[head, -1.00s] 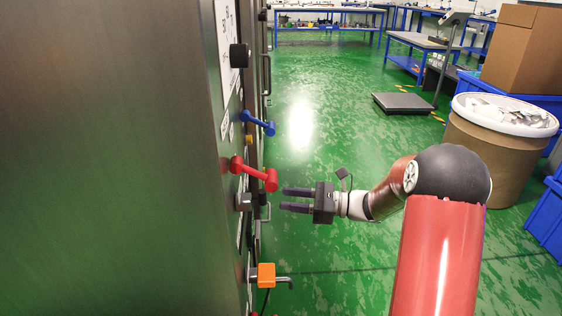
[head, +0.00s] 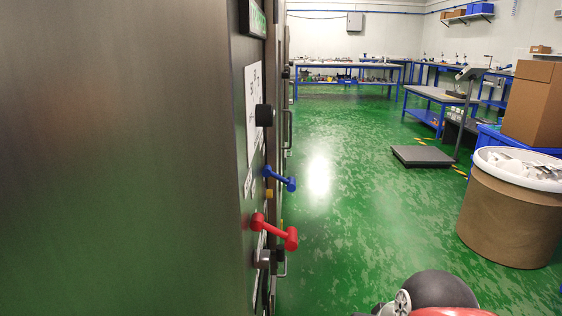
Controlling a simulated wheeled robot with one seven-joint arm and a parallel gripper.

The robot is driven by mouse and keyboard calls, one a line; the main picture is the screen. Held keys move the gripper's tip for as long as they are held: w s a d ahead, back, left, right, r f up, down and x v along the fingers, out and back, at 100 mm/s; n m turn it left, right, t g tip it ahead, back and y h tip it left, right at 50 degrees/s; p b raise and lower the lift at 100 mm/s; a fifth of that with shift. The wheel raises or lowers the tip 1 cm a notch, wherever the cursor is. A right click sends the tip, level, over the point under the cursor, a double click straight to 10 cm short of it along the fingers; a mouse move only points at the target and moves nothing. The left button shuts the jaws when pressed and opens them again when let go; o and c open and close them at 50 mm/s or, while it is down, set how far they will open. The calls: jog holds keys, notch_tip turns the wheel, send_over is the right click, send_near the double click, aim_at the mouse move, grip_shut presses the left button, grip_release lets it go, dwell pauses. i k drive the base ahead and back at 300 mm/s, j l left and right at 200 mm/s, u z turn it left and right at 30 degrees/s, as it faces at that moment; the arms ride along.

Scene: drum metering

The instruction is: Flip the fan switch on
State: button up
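The cabinet panel (head: 256,120) stands at the left and is seen nearly edge-on. From it stick out a black knob (head: 264,115), a blue lever (head: 281,178), a red lever (head: 275,232) and a metal fitting with a dark end (head: 264,257) below the red lever. I cannot tell which of these, if any, is the fan switch; labels on the panel are too slanted to read. My gripper is out of the picture; only part of my arm shows at the bottom edge.
A brown drum with a white rim (head: 512,215) stands at the right, near cardboard boxes (head: 536,105). A floor scale (head: 422,157) and blue-framed benches (head: 345,68) stand farther back. The green floor right of the cabinet is clear.

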aim_at(281, 179)
jog(key=k+j+u, duration=0.1)
jog(key=j+u, duration=0.2)
jog(key=u, duration=0.15)
jog(key=k+j+u, duration=0.1)
jog(key=j+u, duration=0.2)
jog(key=u, duration=0.2)
